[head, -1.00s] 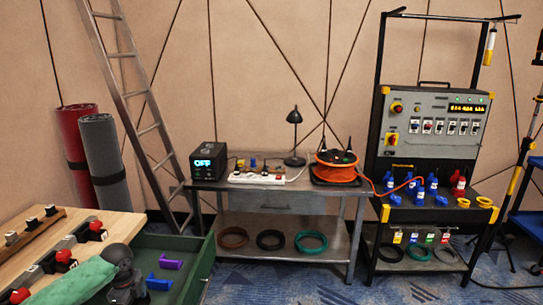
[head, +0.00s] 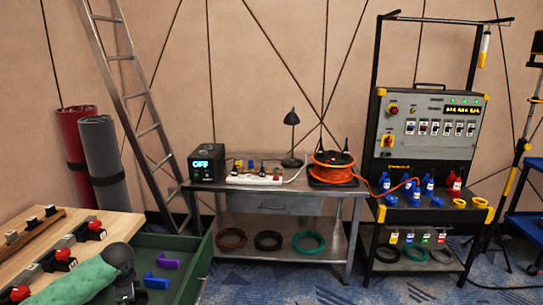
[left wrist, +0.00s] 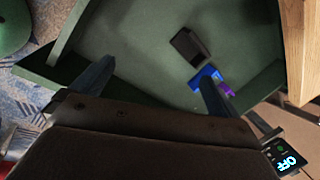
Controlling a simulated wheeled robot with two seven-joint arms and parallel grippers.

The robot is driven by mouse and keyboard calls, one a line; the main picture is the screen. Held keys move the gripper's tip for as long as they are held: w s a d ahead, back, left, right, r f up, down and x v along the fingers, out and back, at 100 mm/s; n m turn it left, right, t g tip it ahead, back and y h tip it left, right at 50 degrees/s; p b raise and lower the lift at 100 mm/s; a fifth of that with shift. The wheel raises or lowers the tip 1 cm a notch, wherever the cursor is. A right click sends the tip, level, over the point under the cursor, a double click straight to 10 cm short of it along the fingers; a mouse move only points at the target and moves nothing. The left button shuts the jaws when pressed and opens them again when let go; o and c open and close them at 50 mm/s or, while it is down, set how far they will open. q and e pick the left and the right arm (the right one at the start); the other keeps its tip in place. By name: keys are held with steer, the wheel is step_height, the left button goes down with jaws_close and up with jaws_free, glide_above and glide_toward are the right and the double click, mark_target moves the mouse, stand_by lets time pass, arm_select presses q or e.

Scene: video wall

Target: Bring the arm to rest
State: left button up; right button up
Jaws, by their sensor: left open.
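My left arm, with a green sleeve and dark wrist, reaches in at the lower left of the head view, beside the wooden bench top and over the green drawer (head: 195,262). My left gripper (left wrist: 150,85) shows in the left wrist view with its two dark fingers wide apart and nothing between them. The drawer's floor lies below it. A blue clip-like piece (head: 157,281) and a purple one (head: 168,262) lie in the drawer. In the left wrist view the blue piece (left wrist: 204,76) is partly behind a finger, beside a dark block (left wrist: 190,46). My right gripper is not in view.
A wooden bench (head: 125,222) with red and black switches is at left. A metal table (head: 275,187) holds a power unit (head: 207,162) reading OFF, a power strip and an orange cable reel (head: 333,168). A control panel rack (head: 428,120) stands right. Carpet is clear in front.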

arm_select(q)
steer(key=w+d+r+n+t, duration=0.2)
steer(key=d+r+n+t, duration=0.1)
steer(key=d+r, duration=0.3)
steer(key=s+d+f+n+t, duration=0.2)
steer(key=s+d+n, duration=0.1)
steer(key=s+d, duration=0.55)
steer(key=s+d+f+n+g+h, duration=0.1)
steer(key=s+d+f, duration=0.3)
steer(key=s, duration=0.7)
steer(key=s+d+f+n+g+h, duration=0.1)
steer(key=s+d+f+n+g, duration=0.1)
steer(key=s+d+f, duration=0.3)
steer(key=s+d+f+n+g+h, duration=0.1)
steer(key=s+d+f, duration=0.3)
steer(key=s+f, duration=0.6)
steer(key=s+g, duration=0.1)
steer(key=s, duration=0.6)
steer(key=shift+s+d+n+g, duration=0.25)
steer(key=shift+d+n+g, duration=0.05)
steer(key=shift+d, duration=0.05)
